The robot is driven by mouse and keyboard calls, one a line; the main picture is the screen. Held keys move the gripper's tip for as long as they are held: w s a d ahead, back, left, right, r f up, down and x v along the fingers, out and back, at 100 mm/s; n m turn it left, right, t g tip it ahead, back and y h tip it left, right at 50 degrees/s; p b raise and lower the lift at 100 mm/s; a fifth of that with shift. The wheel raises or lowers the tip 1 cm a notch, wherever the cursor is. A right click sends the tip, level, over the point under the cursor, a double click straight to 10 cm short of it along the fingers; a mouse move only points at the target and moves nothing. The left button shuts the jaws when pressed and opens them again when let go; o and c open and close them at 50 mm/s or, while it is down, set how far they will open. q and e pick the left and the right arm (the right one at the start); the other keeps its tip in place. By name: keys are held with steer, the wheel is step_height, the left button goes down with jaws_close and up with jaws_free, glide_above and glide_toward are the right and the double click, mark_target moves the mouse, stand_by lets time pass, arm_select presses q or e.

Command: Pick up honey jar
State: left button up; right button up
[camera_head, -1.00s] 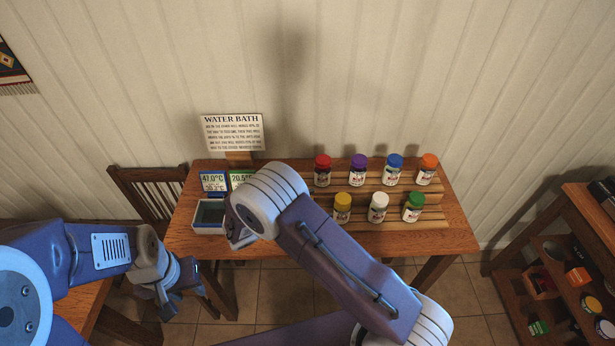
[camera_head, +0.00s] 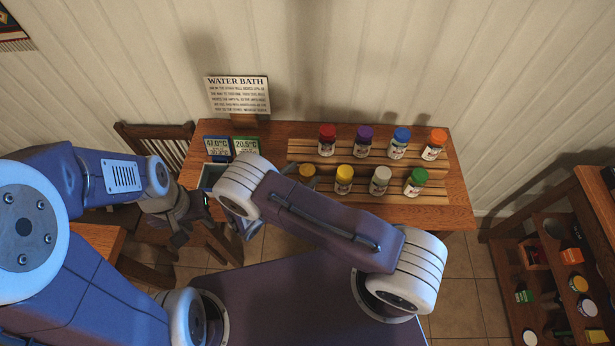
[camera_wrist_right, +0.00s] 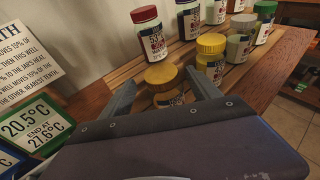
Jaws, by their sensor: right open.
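Several lidded jars stand on a stepped wooden rack. A jar with an amber-yellow lid (camera_head: 307,170) is at the left end of the front row, partly hidden by my right arm; a yellow-lidded jar (camera_head: 344,178) stands to its right. I cannot read which label says honey. In the right wrist view, the amber-lidded jar (camera_wrist_right: 162,77) is ahead, in line with the gap of my right gripper (camera_wrist_right: 160,82), which is open and empty. My left gripper (camera_head: 178,236) hangs left of the table; its jaws are unclear.
Red (camera_head: 327,133), purple, blue and orange lidded jars form the back row. White and green ones stand front right. The water bath (camera_head: 208,176) is partly hidden by my right arm, below a sign (camera_head: 239,95). A shelf unit (camera_head: 550,240) stands far right.

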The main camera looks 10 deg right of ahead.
mark_target(313, 167)
steer(key=x, duration=0.6)
steer(key=shift+s+f, duration=0.1)
steer(key=shift+s, duration=0.2)
jaws_close()
